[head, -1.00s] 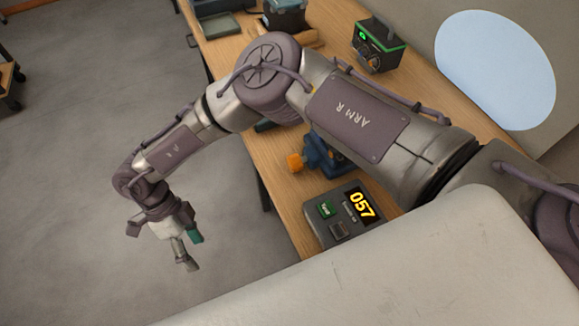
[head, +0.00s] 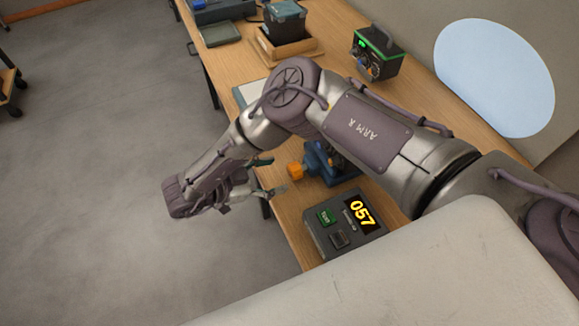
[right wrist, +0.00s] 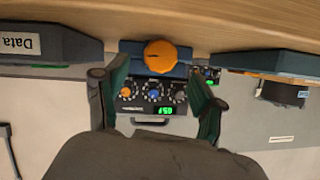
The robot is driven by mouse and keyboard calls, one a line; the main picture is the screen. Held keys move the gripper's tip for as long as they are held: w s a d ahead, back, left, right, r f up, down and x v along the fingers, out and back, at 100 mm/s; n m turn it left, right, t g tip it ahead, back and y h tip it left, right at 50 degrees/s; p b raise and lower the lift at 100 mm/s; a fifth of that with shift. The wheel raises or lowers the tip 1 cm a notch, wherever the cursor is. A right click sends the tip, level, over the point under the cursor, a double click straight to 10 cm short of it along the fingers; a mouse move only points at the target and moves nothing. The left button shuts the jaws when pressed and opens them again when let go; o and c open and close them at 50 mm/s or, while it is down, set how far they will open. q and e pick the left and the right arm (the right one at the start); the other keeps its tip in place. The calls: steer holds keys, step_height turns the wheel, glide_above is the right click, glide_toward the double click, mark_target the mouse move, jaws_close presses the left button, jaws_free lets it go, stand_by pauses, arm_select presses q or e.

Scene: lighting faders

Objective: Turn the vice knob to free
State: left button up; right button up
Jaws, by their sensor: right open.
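The vice is a blue body (head: 320,160) on the wooden bench, partly hidden behind my right arm in the head view. Its orange knob (head: 296,171) sticks out at the bench's front edge. My right gripper (head: 270,176) is open and empty, just left of the knob, with its fingers pointing at it. In the right wrist view the knob (right wrist: 160,57) shows beyond the fingertips, roughly between the two open fingers (right wrist: 160,82), with a gap left. The blue vice (right wrist: 131,49) is behind it. My left gripper is not in view.
A grey box with a yellow "057" display (head: 361,211) and a green button stands right of the vice. A green-edged instrument with dials (head: 376,52) is at the back. A wooden tray (head: 290,48) lies farther along the bench (head: 285,215).

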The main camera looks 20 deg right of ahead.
mark_target(289, 170)
steer(key=x, duration=0.5)
steer(key=shift+f+p, duration=0.1)
steer(key=shift+p, duration=0.2)
steer(key=c, duration=1.1)
steer(key=n+g+b, duration=0.1)
steer(key=b, duration=0.1)
steer(key=n+g+b, duration=0.1)
steer(key=n+b, duration=0.1)
steer(key=shift+w+f+b, duration=0.2)
steer(key=shift+b, duration=0.2)
steer(key=shift+c, duration=0.2)
steer(key=shift+r+n+g, duration=0.15)
steer(key=shift+n+g, duration=0.15)
steer(key=shift+r, duration=0.1)
